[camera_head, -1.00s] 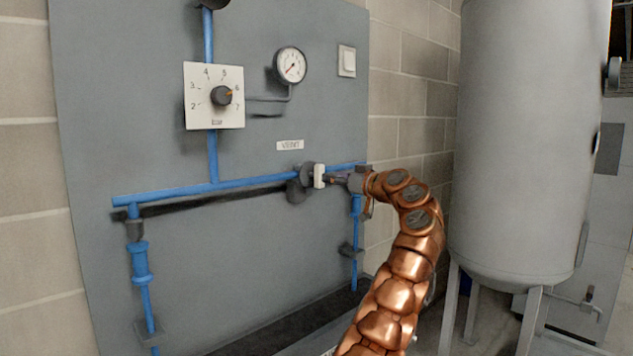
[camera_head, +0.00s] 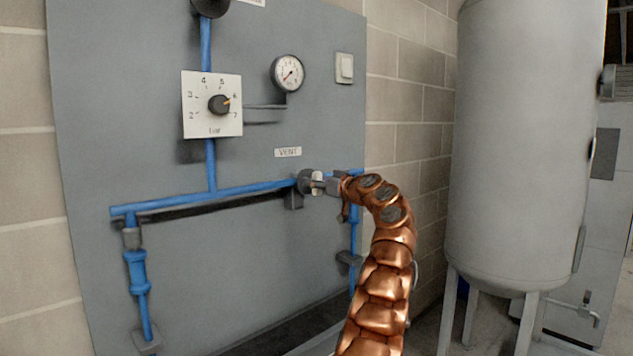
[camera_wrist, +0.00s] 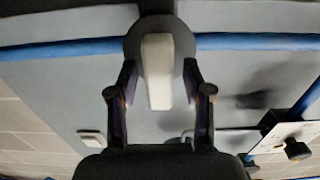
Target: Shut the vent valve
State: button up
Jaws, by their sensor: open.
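The vent valve (camera_head: 304,181) is a dark round body on the blue pipe, below a label reading VENT (camera_head: 288,152). Its white handle (camera_head: 317,181) is partly hidden by my gripper (camera_head: 326,184) in the head view. In the wrist view the white handle (camera_wrist: 158,72) stands out in front of the dark valve body (camera_wrist: 134,42). My gripper (camera_wrist: 160,80) is open, with one dark finger on each side of the handle. A gap shows between the handle and each finger.
The blue pipe (camera_head: 240,189) runs across the grey panel (camera_head: 110,100). Above are a dial plate with a knob (camera_head: 219,105), a pressure gauge (camera_head: 288,73) and a switch (camera_head: 345,68). A large grey tank (camera_head: 525,150) stands at the right, near my arm.

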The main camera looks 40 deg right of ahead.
dwell(0.3)
grip_shut()
dwell(0.3)
